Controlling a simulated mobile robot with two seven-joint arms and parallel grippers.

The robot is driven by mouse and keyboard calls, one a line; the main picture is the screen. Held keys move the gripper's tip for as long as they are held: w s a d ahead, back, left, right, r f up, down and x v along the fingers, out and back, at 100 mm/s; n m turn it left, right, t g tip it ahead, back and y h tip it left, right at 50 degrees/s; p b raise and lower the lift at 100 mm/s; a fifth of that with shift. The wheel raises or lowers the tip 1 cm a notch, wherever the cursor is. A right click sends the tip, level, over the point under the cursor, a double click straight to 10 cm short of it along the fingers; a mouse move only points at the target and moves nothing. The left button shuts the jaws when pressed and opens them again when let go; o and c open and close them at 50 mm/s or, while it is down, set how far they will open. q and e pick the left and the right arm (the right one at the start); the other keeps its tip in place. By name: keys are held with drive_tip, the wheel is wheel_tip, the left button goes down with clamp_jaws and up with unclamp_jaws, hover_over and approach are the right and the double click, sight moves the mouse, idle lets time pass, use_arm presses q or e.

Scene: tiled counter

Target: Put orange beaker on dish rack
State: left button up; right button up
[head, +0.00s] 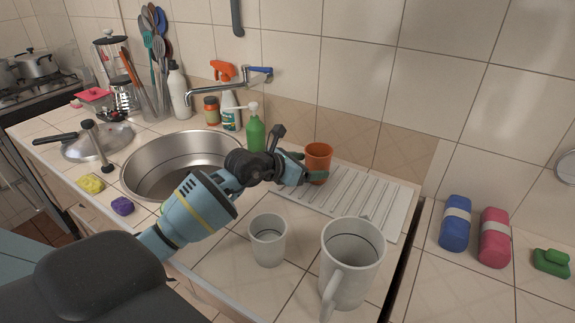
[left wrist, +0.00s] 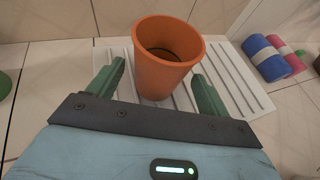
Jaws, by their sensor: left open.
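The orange beaker (head: 318,158) stands upright at the back left part of the white ridged dish rack (head: 385,213). In the left wrist view the beaker (left wrist: 166,62) is between the two green fingers, with the rack (left wrist: 245,88) under and behind it. My left gripper (head: 304,170) is open around the beaker's lower part. In the left wrist view the left gripper (left wrist: 160,88) has a finger on each side, with a gap visible at least by the right finger. My right gripper is not in view.
A white cup (head: 268,240) and a large white mug (head: 350,262) stand in front of the rack. The sink (head: 150,165), a green soap bottle (head: 256,134) and a faucet (head: 230,82) are to the left. Blue (head: 455,222) and pink (head: 494,238) rolls lie at right.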

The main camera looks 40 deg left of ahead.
use_arm(q)
drive_tip(key=v, duration=0.8)
drive_tip(key=shift+s+r, duration=0.1)
drive_tip(key=shift+s, duration=0.05)
drive_tip(key=shift+s+a, duration=0.1)
